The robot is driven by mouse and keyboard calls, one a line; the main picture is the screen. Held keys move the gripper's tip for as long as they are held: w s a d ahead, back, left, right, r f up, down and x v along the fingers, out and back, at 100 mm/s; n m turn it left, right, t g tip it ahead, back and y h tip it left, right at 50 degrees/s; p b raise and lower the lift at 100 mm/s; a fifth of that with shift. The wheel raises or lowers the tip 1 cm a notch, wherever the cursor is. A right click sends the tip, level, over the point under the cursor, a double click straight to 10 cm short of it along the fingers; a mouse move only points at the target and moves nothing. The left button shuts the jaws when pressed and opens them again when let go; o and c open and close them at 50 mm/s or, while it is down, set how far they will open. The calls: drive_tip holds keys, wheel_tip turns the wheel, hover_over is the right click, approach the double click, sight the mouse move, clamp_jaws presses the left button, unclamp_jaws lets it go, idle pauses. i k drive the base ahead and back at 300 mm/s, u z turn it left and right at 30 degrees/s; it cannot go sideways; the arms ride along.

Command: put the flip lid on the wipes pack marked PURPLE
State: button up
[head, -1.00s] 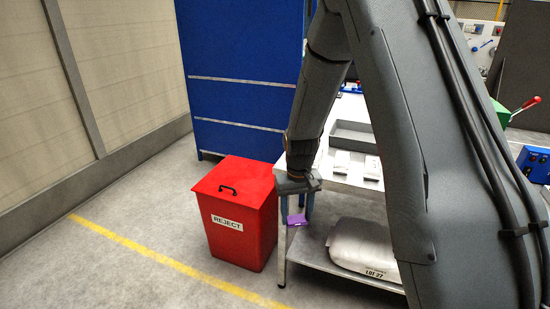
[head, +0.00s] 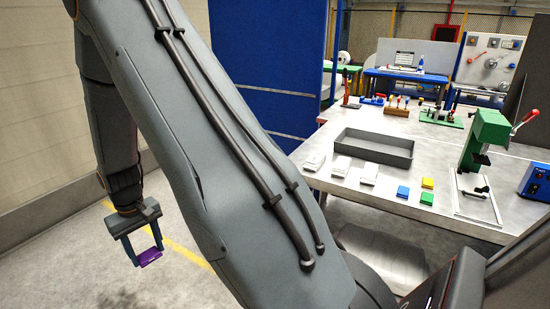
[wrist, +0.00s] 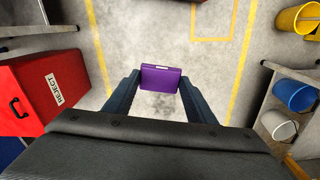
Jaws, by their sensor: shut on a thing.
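A flat purple flip lid (head: 150,257) is held between the two fingers of my gripper (head: 146,248), over open floor at the left of the head view. The lid also shows between the fingertips in the wrist view (wrist: 161,78). White wipes packs lie on the grey table: one at the left (head: 314,162), one in the middle (head: 341,166) and one at the right (head: 369,174). Their markings are too small to read, so I cannot tell which is PURPLE. My gripper is well apart from the packs.
Blue (head: 403,192), yellow (head: 428,183) and green (head: 427,198) lids lie on the table, beside a grey tray (head: 375,145) and a green press (head: 484,140). The red REJECT bin (wrist: 42,90) stands left in the wrist view; buckets (wrist: 294,95) are right.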

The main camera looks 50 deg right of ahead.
sight(316, 157)
drive_tip(key=u, duration=0.1)
drive_tip(key=i, duration=1.65)
drive_tip(key=z, duration=1.7)
